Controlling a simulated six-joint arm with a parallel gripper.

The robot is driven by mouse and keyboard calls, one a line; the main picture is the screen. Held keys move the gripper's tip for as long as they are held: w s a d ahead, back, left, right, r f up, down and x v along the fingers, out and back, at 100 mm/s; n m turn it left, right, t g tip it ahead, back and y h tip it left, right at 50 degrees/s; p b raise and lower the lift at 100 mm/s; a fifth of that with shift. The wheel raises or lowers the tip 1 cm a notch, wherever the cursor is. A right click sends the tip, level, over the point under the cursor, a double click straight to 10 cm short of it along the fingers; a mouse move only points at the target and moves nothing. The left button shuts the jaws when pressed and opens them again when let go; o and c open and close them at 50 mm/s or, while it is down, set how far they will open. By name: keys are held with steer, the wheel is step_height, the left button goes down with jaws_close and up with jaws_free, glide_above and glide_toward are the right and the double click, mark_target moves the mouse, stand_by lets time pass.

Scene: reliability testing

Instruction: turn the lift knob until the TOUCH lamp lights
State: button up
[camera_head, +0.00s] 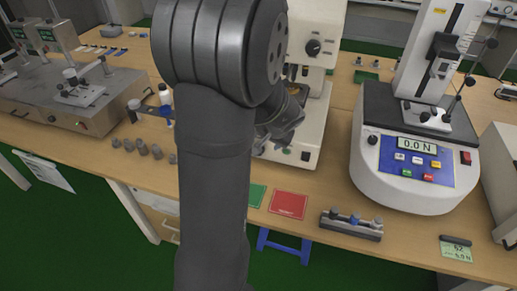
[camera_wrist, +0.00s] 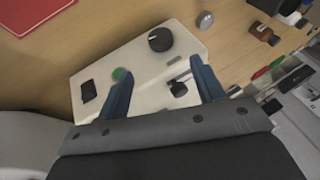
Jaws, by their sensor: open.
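A black round knob (camera_wrist: 160,39) sits on the pale base of a white instrument in the wrist view; I take it as the lift knob. In the head view my arm and gripper mostly hide that area. A small round green lamp or button (camera_wrist: 122,74) is on the same base, also visible in the head view (camera_head: 287,150). I cannot read a TOUCH label or tell whether it is lit. My gripper (camera_wrist: 160,70) is open, its two blue fingers apart above the base, with nothing between them held. The knob appears beyond the fingertips, apart from them.
The white instrument (camera_head: 325,100) has a black dial (camera_head: 313,47) on its head. A force tester (camera_head: 410,185) reading 0.0 N stands right. Red (camera_head: 289,205) and green (camera_head: 256,195) mats and a small rack (camera_head: 350,225) lie in front. Several grey pieces (camera_head: 142,149) stand left.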

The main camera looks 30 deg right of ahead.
steer(key=x, duration=1.1)
steer(key=shift+f, duration=0.25)
steer(key=shift+w, duration=0.1)
steer(key=c, duration=1)
steer(key=t+y, duration=0.2)
steer(key=m+t, duration=0.1)
steer(key=shift+s+d+f+y, duration=0.25)
steer(key=shift+d+y, duration=0.05)
steer(key=shift+y, duration=0.1)
steer(key=shift+s+f+m+t+y, duration=0.15)
steer(key=shift+m+t+y, duration=0.45)
steer(key=shift+t+y, duration=0.85)
steer(key=shift+f+t, duration=0.1)
steer(key=shift+t, duration=0.25)
